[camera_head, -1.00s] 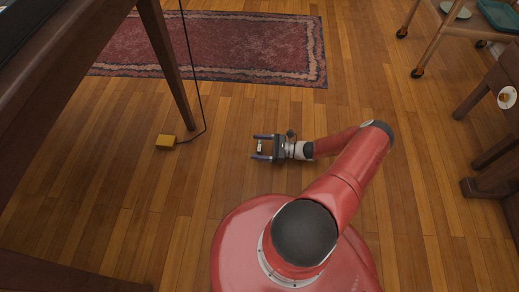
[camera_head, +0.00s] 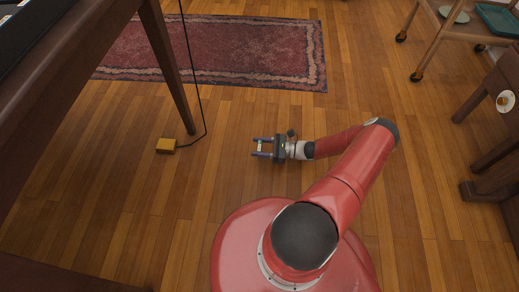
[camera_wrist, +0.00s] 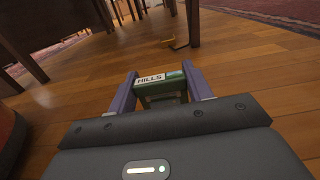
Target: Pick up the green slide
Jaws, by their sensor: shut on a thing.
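The green slide (camera_wrist: 163,90) is a small block with a white label reading "HILLS" and a bluish patch at its right end. In the wrist view it sits between the two purple fingers of my gripper (camera_wrist: 159,76), which are shut on it from both sides. In the head view my gripper (camera_head: 256,147) is low over the wooden floor, left of my arm, and the slide shows as a small pale strip (camera_head: 260,147) between the fingers. I cannot tell whether the slide touches the floor.
A red patterned rug (camera_head: 240,45) lies beyond. A wooden cart (camera_head: 430,45) and dark furniture (camera_head: 490,150) stand right. Floor around the gripper is clear.

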